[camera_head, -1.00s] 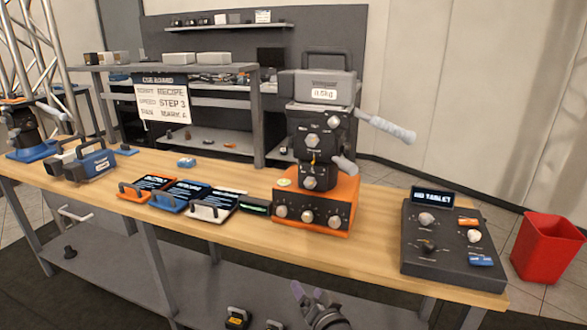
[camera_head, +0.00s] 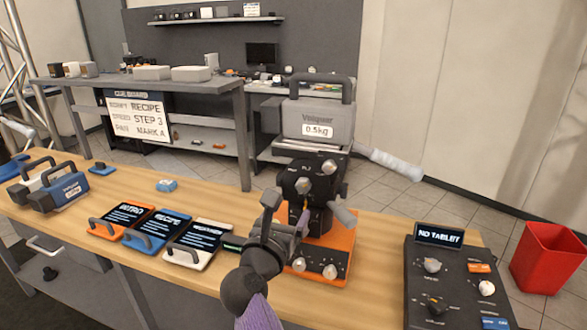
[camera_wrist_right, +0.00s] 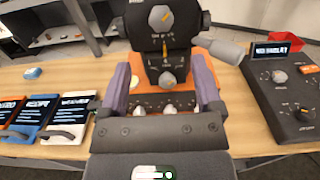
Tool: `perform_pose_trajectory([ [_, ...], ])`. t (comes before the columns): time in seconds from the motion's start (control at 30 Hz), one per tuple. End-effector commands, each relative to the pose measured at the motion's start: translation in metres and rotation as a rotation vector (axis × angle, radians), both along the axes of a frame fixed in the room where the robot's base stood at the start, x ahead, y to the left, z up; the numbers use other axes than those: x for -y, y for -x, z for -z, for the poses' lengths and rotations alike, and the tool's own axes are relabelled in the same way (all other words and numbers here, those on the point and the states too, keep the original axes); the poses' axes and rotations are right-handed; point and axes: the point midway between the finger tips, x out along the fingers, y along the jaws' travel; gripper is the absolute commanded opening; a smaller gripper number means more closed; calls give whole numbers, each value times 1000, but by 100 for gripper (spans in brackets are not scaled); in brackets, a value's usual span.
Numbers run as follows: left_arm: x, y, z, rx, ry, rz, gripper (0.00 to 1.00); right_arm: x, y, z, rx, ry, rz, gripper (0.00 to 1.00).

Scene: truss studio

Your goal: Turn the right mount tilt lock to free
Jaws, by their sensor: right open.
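The right mount is a black head on an orange base (camera_head: 343,262), with a grey 0.5kg block (camera_head: 318,122) on top. Its front has a silver knob (camera_head: 302,184) with an orange pointer mark, clearer in the right wrist view (camera_wrist_right: 160,18). A lower silver knob (camera_wrist_right: 168,78) sits below it, hidden behind my gripper in the head view. I cannot read which knob is the tilt lock. My right gripper (camera_head: 286,212) is open in front of the mount. In the wrist view its fingers (camera_wrist_right: 160,68) stand apart either side of the lower knob; contact is unclear. My left gripper is not in view.
A dark control panel (camera_head: 455,262) reading "NO TABLET" stands right of the mount. Three tablets, orange, blue (camera_head: 158,232) and white, lie to its left. The mount's grey handle (camera_head: 390,162) sticks out right. A red bin (camera_head: 548,258) stands beyond the table.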

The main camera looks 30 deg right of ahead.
Motion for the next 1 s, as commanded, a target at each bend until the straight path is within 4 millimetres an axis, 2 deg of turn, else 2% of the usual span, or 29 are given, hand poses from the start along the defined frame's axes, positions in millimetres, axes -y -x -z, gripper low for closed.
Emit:
perform_pose_trajectory([
  [0.07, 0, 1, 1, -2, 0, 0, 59, 6, -5, 1, 13, -32, 4, 83],
  [0.4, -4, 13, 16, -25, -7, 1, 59, 63, -54, 4, 8, -24, 3, 83],
  [0.53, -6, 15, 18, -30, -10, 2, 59, 73, -62, 3, 8, -25, 2, 83],
  [0.77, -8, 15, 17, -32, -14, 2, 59, 74, -63, 2, 8, -25, 2, 83],
  [0.8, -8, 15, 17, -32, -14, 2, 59, 74, -63, 2, 8, -25, 2, 81],
  [0.87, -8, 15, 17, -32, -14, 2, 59, 74, -63, 2, 7, -24, 2, 68],
  [1.0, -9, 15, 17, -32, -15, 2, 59, 74, -63, 2, 7, -24, 2, 38],
])
